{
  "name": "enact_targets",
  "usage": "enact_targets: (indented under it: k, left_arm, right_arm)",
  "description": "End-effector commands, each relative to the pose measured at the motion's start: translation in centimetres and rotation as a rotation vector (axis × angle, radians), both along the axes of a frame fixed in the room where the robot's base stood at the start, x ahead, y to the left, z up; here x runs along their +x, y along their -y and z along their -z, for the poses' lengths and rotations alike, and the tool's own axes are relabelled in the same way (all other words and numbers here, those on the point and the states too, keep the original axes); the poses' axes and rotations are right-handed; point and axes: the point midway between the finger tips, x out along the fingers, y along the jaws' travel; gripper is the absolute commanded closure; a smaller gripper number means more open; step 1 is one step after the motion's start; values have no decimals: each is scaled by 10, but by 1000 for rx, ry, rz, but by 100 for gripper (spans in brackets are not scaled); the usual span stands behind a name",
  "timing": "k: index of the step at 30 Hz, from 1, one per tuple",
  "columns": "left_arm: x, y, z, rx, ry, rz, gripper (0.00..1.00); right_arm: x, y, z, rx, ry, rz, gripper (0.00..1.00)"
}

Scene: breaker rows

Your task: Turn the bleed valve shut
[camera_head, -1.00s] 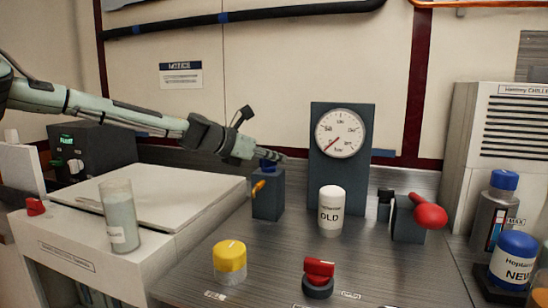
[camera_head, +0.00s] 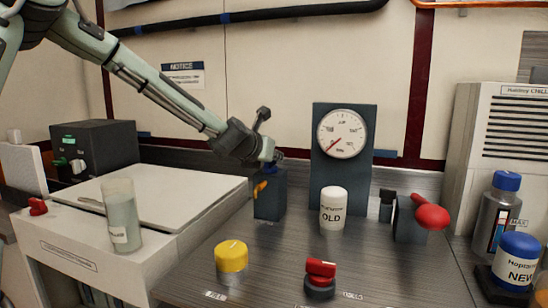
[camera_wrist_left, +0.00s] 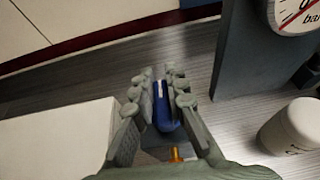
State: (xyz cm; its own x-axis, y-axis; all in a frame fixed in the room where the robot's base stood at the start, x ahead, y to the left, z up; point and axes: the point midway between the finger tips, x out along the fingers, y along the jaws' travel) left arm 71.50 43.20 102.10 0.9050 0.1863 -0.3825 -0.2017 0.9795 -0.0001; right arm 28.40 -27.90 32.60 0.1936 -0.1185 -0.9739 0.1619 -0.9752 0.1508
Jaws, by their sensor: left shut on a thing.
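A dark grey block (camera_head: 269,200) with a yellow-orange spout (camera_head: 260,190) stands on the bench, left of the gauge panel. On its top is a blue handle (camera_head: 269,169), which I take for the bleed valve's handle; it also shows in the left wrist view (camera_wrist_left: 162,110) with a white line along it. My left gripper (camera_head: 276,157) is at the handle from above and tilted. In the left wrist view the two fingers (camera_wrist_left: 163,92) lie on either side of the blue handle, shut on it. The gripper partly hides the handle in the head view. My right gripper is out of view.
A round gauge (camera_head: 342,133) on a dark panel stands behind a white OLD canister (camera_head: 333,208). A red-ended lever (camera_head: 431,217) is to the right. A yellow-topped knob (camera_head: 231,257) and a red knob (camera_head: 320,270) are in front. A glass cylinder (camera_head: 122,217) stands left.

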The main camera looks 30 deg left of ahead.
Motion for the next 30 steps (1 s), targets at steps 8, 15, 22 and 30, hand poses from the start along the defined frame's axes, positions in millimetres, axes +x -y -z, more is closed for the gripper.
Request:
enact_targets:
  k: [8,15,22,30]
  left_arm:
    - [0,-1,-1,0,0,-48,100]
    - [0,-1,-1,0,1,-50,100]
    - [0,-1,-1,0,1,-49,70]
    - [0,-1,0,0,0,-48,66]
  right_arm:
    - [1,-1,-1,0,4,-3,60]
    - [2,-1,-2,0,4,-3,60]
    - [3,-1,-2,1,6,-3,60]
    - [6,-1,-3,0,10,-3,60]
